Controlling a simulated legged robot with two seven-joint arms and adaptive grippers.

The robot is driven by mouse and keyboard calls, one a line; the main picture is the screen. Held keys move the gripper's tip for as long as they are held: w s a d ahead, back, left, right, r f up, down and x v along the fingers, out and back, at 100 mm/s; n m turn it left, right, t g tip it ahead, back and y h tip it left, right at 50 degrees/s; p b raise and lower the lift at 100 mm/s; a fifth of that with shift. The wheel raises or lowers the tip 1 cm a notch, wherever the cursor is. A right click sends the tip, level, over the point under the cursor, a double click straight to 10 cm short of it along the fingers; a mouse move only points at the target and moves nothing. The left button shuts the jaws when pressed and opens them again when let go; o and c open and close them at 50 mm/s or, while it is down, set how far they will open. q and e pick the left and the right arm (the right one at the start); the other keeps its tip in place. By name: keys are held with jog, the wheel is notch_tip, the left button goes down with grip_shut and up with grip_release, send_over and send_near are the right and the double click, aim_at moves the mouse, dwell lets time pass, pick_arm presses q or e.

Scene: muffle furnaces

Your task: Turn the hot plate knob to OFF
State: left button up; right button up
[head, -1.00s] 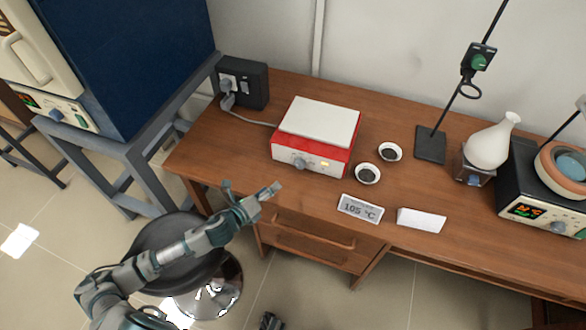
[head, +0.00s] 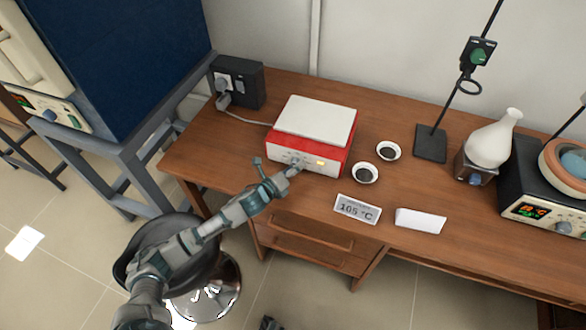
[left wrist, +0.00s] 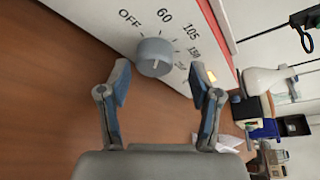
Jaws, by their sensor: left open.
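The hot plate (head: 309,160) is a red box with a white top on the wooden desk. Its grey round knob (left wrist: 154,57) shows large in the left wrist view, with OFF, 60, 105 and further marks around it. A pale line shows on the knob's face; its exact setting I cannot tell. My left gripper (head: 277,166) is in front of the hot plate's front panel, partly covering the knob. In the left wrist view the left gripper (left wrist: 158,82) is open, one finger to each side and short of the knob, holding nothing. A small dark part, perhaps my right gripper (head: 269,322), shows at the bottom edge.
A white card (head: 420,220) lies beside the display. A black socket box (head: 238,82) is behind left. A stool (head: 165,250) stands below my left arm.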

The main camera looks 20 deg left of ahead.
pick_arm(q)
jog(key=shift+c, duration=0.9)
jog(key=shift+a, duration=0.15)
jog(key=c, duration=0.4)
jog(key=shift+a, duration=0.25)
jog(key=c, duration=0.4)
jog(key=shift+w+a+f, duration=0.1)
jog(key=shift+a, duration=0.3)
jog(key=shift+c, duration=0.8)
jog(key=shift+d, duration=0.25)
jog(key=shift+a+n+t+h, duration=0.3)
jog(key=shift+n+h, duration=0.1)
jog(key=shift+n, duration=0.5)
jog(key=shift+d+n, duration=0.1)
jog(key=shift+n, duration=0.5)
jog(key=shift+n+t+h, duration=0.3)
jog(key=shift+f+n, duration=0.15)
jog(key=shift+n, duration=0.55)
jog(key=shift+n+t+h, duration=0.4)
jog(key=shift+n+t, duration=0.1)
jog(key=shift+n, duration=0.3)
jog(key=shift+f, duration=0.1)
pick_arm(e)
jog(key=shift+w+a+r+t, duration=0.15)
jog(key=shift+w+a+t, duration=0.3)
jog(key=shift+w, duration=0.3)
